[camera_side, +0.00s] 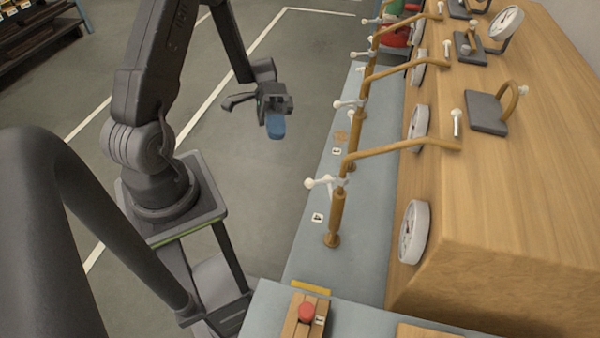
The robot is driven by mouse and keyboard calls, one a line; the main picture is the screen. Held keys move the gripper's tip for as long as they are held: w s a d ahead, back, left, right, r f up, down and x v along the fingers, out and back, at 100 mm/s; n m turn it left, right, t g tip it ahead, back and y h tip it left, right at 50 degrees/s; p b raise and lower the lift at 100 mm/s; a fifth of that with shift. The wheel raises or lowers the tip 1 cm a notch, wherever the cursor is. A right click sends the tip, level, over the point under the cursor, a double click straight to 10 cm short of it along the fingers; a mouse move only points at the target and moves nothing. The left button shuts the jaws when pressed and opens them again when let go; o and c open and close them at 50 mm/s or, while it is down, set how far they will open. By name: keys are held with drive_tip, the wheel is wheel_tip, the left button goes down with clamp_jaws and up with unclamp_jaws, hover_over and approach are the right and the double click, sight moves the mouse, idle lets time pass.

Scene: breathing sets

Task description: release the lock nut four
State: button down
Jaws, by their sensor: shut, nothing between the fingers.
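Several white lock handles sit on upright brass-coloured pipes along a grey ledge. The nearest white handle (325,182) is on the front pipe (337,218), and a second white handle (348,104) is behind it. Further white handles (362,55) show towards the top. The small labels are too small to read, so I cannot tell which one is number four. My gripper (275,126), with blue fingertips, is shut and empty. It hangs over open floor, left of the ledge and apart from every handle.
A wooden cabinet (520,190) with round gauges (413,232) stands at the right. Curved pipes (405,147) reach from the uprights to it. A red button (307,312) is at the front. A shelf (40,40) stands far left. The floor between my arm and the ledge is clear.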

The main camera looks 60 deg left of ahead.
wheel_tip(320, 180, down, 6)
drive_tip(key=a+f+n+t+h, duration=0.1)
drive_tip(key=a+n+t+h, duration=0.15)
drive_tip(key=t+h, duration=0.3)
approach(306, 180)
drive_tip(key=shift+h, duration=0.35)
drive_tip(key=x, duration=0.2)
drive_tip(key=f+x, duration=0.1)
drive_tip(key=x, duration=0.3)
drive_tip(key=shift+w+d+f, duration=0.2)
drive_tip(key=shift+w+d, duration=0.1)
drive_tip(key=shift+d, duration=0.2)
